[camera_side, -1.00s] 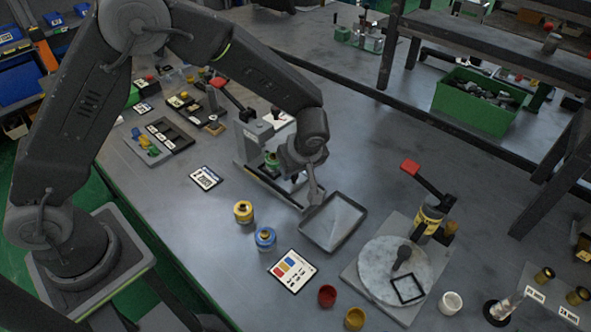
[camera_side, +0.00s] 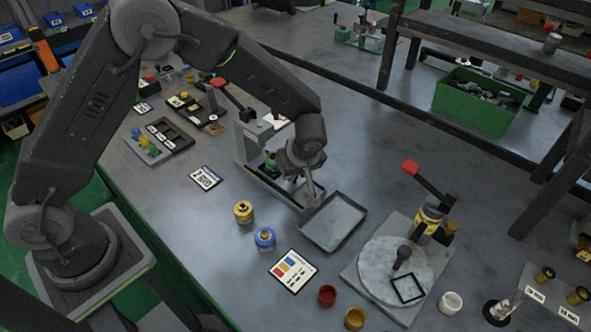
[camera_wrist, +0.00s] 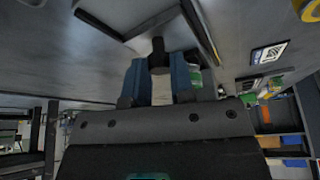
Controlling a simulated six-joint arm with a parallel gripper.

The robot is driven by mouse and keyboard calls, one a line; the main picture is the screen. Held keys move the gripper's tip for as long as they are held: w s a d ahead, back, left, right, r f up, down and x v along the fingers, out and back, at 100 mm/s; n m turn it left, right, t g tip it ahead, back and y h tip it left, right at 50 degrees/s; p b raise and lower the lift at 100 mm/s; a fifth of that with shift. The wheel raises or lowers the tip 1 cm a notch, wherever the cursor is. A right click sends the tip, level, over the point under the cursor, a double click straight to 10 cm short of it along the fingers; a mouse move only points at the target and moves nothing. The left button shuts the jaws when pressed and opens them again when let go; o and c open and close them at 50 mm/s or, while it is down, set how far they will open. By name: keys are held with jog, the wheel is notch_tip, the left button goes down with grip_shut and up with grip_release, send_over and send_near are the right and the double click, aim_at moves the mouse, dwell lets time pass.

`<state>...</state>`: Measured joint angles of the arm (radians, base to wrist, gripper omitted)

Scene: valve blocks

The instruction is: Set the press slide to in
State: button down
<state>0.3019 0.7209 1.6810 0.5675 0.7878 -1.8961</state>
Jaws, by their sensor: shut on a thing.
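The press (camera_side: 250,146) stands left of centre in the side view, with a raised red-tipped lever (camera_side: 219,82). Its low slide track runs from its foot toward the grey tray. My gripper (camera_side: 308,192) is low at the tray end of this track, and the arm partly hides the slide. In the wrist view, the blue fingers of my gripper (camera_wrist: 160,76) are shut on a dark upright knob (camera_wrist: 158,53), which seems to belong to the slide. How far the slide is along its track is hard to tell.
The grey tray (camera_side: 356,229) lies right beside my gripper. A yellow can (camera_side: 243,212) and a blue can (camera_side: 265,239) stand in front. Clear table lies behind the tray.

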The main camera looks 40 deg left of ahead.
jog(key=shift+a, duration=2.3)
jog(key=c, duration=1)
grip_release()
jog(key=shift+d, duration=0.1)
jog(key=v, duration=1.3)
jog(key=shift+s+d+r, duration=0.1)
jog(key=shift+d+r, duration=0.1)
jog(key=shift+r, duration=0.15)
